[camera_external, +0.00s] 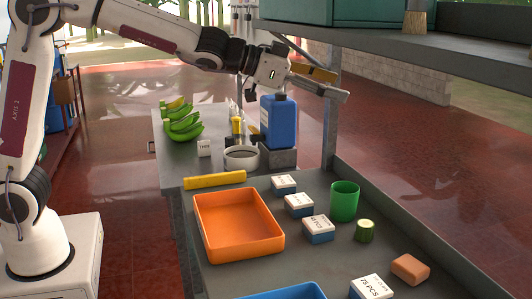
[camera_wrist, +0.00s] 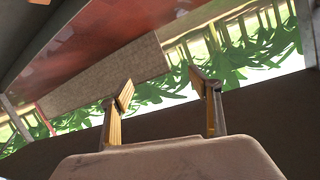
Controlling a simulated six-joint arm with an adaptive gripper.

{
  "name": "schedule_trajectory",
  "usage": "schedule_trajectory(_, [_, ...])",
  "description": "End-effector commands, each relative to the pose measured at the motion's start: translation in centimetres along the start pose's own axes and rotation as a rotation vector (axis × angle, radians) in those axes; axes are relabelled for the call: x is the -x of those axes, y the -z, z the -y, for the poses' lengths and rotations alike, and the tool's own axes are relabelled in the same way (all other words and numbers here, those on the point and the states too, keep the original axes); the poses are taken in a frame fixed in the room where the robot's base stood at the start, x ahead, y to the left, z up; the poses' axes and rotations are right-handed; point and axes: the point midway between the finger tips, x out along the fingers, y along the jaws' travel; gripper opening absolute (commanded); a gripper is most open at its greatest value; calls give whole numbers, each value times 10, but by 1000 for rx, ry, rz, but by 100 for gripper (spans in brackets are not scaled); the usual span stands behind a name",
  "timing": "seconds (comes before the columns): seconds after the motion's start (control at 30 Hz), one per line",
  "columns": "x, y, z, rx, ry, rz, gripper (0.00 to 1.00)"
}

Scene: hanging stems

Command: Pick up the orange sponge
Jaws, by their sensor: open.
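The orange sponge (camera_external: 410,268) is a small block lying on the grey table at the lower right of the external view. It does not show in the wrist view. My gripper (camera_external: 338,86) is high above the table near the blue jug, pointing to the right, well above and away from the sponge. In the wrist view my gripper (camera_wrist: 165,88) has its two fingers spread wide with nothing between them.
An orange tray (camera_external: 236,250), small labelled boxes (camera_external: 318,229), a green cup (camera_external: 344,201) and a green cylinder (camera_external: 365,231) stand on the table. The blue jug (camera_external: 278,122) stands behind. A shelf (camera_external: 450,45) overhangs the upper right. Bare table surrounds the sponge.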

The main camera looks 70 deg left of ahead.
Motion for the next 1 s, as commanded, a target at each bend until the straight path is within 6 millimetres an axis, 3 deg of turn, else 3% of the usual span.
schedule_trajectory(0.2, [-47, -1, -28, -39, -117, -51, 63])
schedule_trajectory(0.47, [-93, -15, -68, -86, -277, -86, 63])
schedule_trajectory(0.77, [-133, -55, -118, -132, -483, -82, 63])
schedule_trajectory(1.0, [-154, -105, -158, -162, -658, -41, 63])
